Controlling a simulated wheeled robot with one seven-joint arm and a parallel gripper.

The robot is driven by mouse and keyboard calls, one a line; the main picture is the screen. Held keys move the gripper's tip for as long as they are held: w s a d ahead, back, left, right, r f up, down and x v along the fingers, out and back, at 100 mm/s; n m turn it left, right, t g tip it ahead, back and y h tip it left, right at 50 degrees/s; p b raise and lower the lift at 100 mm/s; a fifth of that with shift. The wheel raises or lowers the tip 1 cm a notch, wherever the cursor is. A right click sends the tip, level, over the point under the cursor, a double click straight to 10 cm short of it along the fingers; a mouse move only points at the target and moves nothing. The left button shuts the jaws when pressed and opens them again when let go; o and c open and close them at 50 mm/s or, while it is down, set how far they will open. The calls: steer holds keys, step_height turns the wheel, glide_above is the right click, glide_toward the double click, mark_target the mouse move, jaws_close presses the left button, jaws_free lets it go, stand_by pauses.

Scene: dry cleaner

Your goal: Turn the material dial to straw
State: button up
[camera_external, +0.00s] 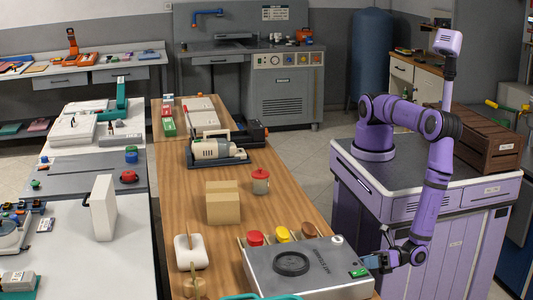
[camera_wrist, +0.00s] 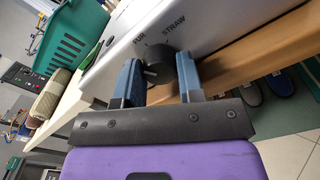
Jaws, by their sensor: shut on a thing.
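The black material dial (camera_wrist: 158,64) sits on the side face of a grey machine (camera_external: 270,262), a box with a round black plate on top at the front of the wooden table. The labels FUR and STRAW are readable above the dial in the wrist view, FUR to the left and STRAW to the right. My gripper (camera_wrist: 160,75) has its two blue-grey fingers on either side of the dial, shut on it. In the external view, my gripper (camera_external: 375,262) is at the machine's right side and hides the dial. I cannot tell clearly where the dial points.
Red and yellow round-topped items (camera_external: 282,234) stand behind the machine. A teal basket (camera_wrist: 70,38) shows at upper left in the wrist view.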

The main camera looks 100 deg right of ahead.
steer(key=shift+m, duration=1.6)
steer(key=o, duration=0.9)
steer(key=shift+f, duration=0.1)
steer(key=shift+d, duration=0.1)
